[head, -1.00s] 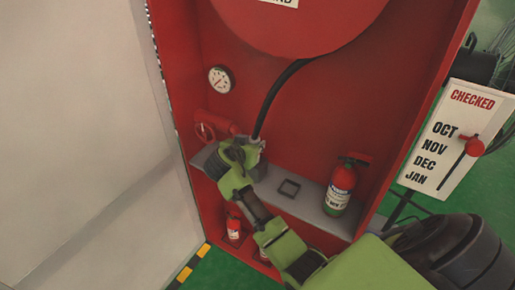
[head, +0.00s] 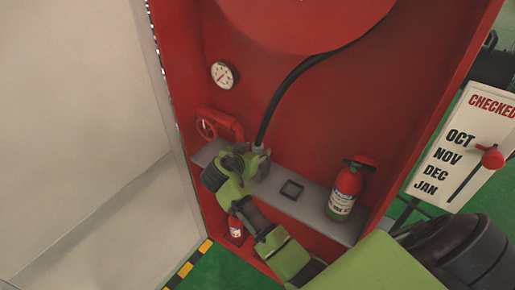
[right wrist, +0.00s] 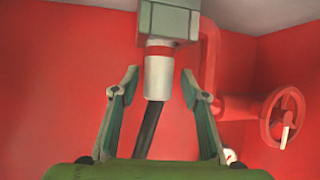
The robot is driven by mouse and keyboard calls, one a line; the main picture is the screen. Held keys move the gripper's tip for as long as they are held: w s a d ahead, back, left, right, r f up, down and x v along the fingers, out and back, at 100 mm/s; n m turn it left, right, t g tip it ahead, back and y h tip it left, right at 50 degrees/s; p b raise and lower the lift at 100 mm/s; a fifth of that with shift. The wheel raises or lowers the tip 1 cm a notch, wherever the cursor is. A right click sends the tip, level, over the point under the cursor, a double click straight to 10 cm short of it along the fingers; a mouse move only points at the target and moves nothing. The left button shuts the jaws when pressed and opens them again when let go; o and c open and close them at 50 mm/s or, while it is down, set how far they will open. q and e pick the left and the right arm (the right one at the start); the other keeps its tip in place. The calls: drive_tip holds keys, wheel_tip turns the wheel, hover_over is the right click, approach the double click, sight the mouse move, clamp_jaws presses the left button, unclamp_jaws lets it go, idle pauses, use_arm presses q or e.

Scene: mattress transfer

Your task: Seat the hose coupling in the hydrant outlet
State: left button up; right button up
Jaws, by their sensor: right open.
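The hose coupling (right wrist: 159,75), a pale cylinder with a red band, meets a grey-green block (right wrist: 168,22) in the right wrist view. A black hose (right wrist: 147,130) runs from its other end; the hose also shows in the head view (head: 277,100), rising from beside my gripper. My right gripper (right wrist: 160,82) is open, its fingers on either side of the coupling with gaps visible. In the head view my right gripper (head: 248,160) is low at the shelf and partly hides the coupling. I cannot tell whether the block is the hydrant outlet. My left gripper is not in view.
A red pipe with a handwheel (right wrist: 284,117) stands close beside the coupling. A gauge (head: 224,75) is on the back wall. Red cabinet walls enclose the space.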

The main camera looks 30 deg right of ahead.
drive_tip(key=p+v, duration=0.4)
drive_tip(key=v, duration=0.6)
drive_tip(key=shift+s+a+r, duration=0.15)
drive_tip(key=shift+a+r, duration=0.1)
drive_tip(key=s+a+f+n+g+y, duration=0.1)
drive_tip(key=s+a+f+n+y, duration=0.15)
drive_tip(key=f, duration=0.85)
drive_tip(key=s+a+f+n+y, duration=0.2)
drive_tip(key=s+f+n, duration=0.2)
drive_tip(key=f, duration=0.6)
drive_tip(key=s+a+f+n+g+y, duration=0.1)
drive_tip(key=s+a+f+n+y, duration=0.2)
drive_tip(key=f, duration=0.8)
drive_tip(key=s+f+n+g+y, duration=0.2)
drive_tip(key=s+f+n, duration=0.2)
drive_tip(key=s+f, duration=1.3)
drive_tip(key=s+d+f+g, duration=0.1)
drive_tip(key=s, duration=0.9)
drive_tip(key=s+d+f, duration=0.1)
drive_tip(key=s+f, duration=0.1)
drive_tip(key=s, duration=0.8)
drive_tip(key=shift+f+g+y, duration=0.25)
drive_tip(key=shift+g+y, duration=0.1)
drive_tip(key=shift+g, duration=0.05)
